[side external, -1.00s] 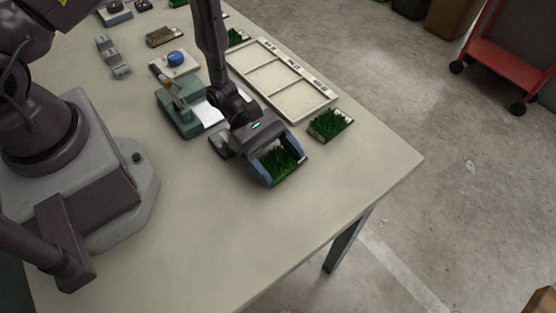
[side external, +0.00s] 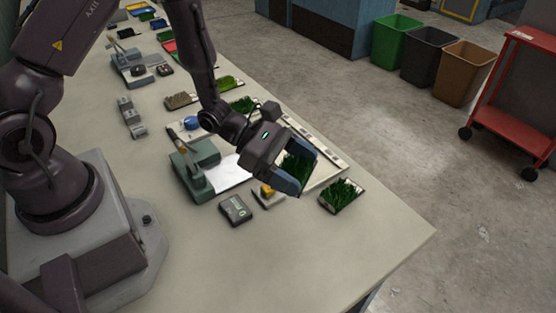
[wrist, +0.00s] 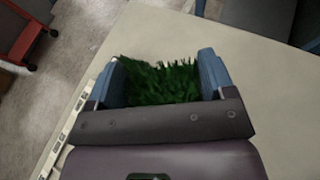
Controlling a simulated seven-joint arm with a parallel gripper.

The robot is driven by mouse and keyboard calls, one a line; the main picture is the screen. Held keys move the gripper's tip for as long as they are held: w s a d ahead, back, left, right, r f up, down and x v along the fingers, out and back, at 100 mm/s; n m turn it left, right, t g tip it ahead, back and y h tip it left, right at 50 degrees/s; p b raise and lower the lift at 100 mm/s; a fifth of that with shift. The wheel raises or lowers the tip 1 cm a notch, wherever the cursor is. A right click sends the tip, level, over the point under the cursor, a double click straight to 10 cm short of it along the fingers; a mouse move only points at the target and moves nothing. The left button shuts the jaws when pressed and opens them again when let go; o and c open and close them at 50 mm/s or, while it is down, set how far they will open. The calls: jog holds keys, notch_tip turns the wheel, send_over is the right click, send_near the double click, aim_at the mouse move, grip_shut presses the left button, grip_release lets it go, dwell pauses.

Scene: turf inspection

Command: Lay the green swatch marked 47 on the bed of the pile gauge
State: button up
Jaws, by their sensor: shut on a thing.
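My gripper (side external: 307,173) is shut on a green turf swatch (side external: 296,164), held tilted in the air above the table's right part. In the wrist view the swatch (wrist: 160,85) sits between the two blue fingers of my gripper (wrist: 162,64). Its mark cannot be read. A green stand device (side external: 196,174) with a pale flat plate (side external: 229,171) stands left of my gripper; I cannot tell for sure whether it is the pile gauge. A small piece with a yellow knob (side external: 267,191) lies below my gripper, partly hidden.
Another green swatch (side external: 342,195) lies right of my gripper. A pale divided tray (side external: 328,176) is partly hidden behind it. A small dark display box (side external: 235,209) lies in front of the green device. More swatches and instruments line the far table. The near table is clear.

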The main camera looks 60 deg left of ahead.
jog(key=w+a+r+n+t+y, duration=0.2)
jog(key=a+r, duration=0.4)
jog(key=r, duration=0.3)
jog(key=w+a+r+n+t+y, duration=0.3)
jog(key=a+r+n+y, duration=0.2)
jog(key=r, duration=0.5)
jog(key=shift+w+a+r+n+t, duration=0.3)
jog(key=shift+a+n+t, duration=0.1)
jog(key=shift+a+n, duration=0.3)
jog(key=shift+r, duration=0.1)
